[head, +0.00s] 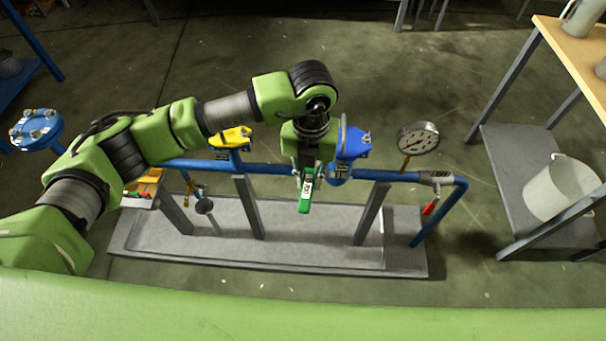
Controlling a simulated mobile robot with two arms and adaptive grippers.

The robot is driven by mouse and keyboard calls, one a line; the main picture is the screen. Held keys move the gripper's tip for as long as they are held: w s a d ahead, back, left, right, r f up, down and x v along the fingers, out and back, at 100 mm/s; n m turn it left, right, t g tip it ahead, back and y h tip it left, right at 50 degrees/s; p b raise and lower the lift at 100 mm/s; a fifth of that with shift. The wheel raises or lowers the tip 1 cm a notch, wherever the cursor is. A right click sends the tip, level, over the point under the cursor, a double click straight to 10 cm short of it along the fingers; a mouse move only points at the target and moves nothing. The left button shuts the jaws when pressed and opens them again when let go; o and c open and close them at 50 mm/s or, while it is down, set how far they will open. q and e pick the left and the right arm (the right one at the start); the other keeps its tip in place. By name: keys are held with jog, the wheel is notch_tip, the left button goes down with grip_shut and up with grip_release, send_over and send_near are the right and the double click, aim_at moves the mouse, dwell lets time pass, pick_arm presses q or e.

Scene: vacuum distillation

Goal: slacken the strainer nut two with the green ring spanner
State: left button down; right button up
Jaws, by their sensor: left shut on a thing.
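My left gripper (308,166) points down over the blue pipe run, a little left of the blue-topped fitting. It is shut on the green ring spanner (305,194), which hangs below the fingers and bears a white label. The blue-topped fitting (357,147), perhaps the strainer, sits on the pipe just right of the gripper, with a blue body (341,174) below. Its nuts are too small to tell apart, and my arm partly hides it. I cannot see the spanner touching any nut. My right gripper is not in view.
The blue pipe (265,169) stands on grey posts over a grey tray (215,257). A yellow-topped fitting (233,137) is to the left, a pressure gauge (418,138) to the right. A small box of coloured items (143,190) is at left. A bucket (560,187) stands on the right-hand shelf.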

pick_arm(q)
jog(key=shift+d+n, duration=1.2)
jog(key=shift+d, duration=0.3)
jog(key=d+n, duration=0.2)
jog(key=d, duration=0.1)
jog(key=shift+w+b, duration=0.3)
jog(key=shift+b, duration=0.05)
